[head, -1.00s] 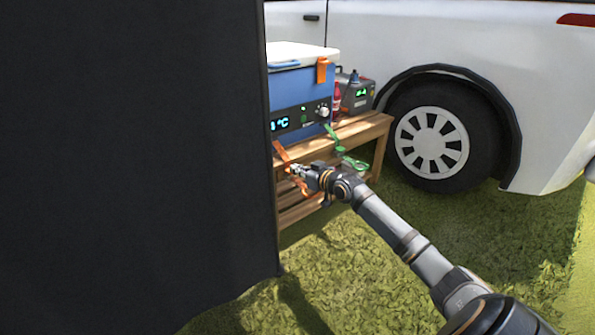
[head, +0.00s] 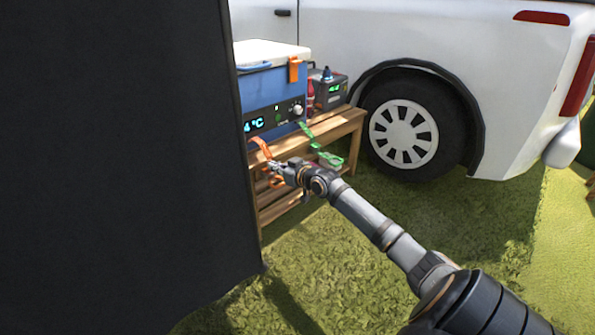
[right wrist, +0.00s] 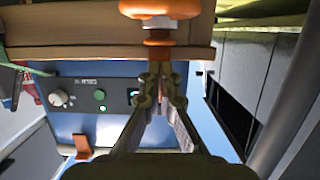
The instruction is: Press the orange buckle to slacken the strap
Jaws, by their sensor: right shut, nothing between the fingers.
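The orange buckle (right wrist: 160,8) shows at the top of the right wrist view, by the edge of the wooden bench. In the head view the orange strap (head: 262,148) hangs from the bench in front of the blue cooler (head: 272,88). My right gripper (head: 272,167) is beside the strap's lower part and partly covers the orange parts there. In the right wrist view my right gripper's fingertips (right wrist: 163,72) are shut and empty, just below the orange buckle in the picture. I cannot tell whether they touch it. My left gripper is not in view.
A black panel (head: 120,160) fills the left and hides part of the bench (head: 335,128). A green strap and buckle (head: 330,159) hang to the right. A grey box (head: 330,92) stands behind. A white vehicle (head: 500,80) is at the back. Grass is open in front.

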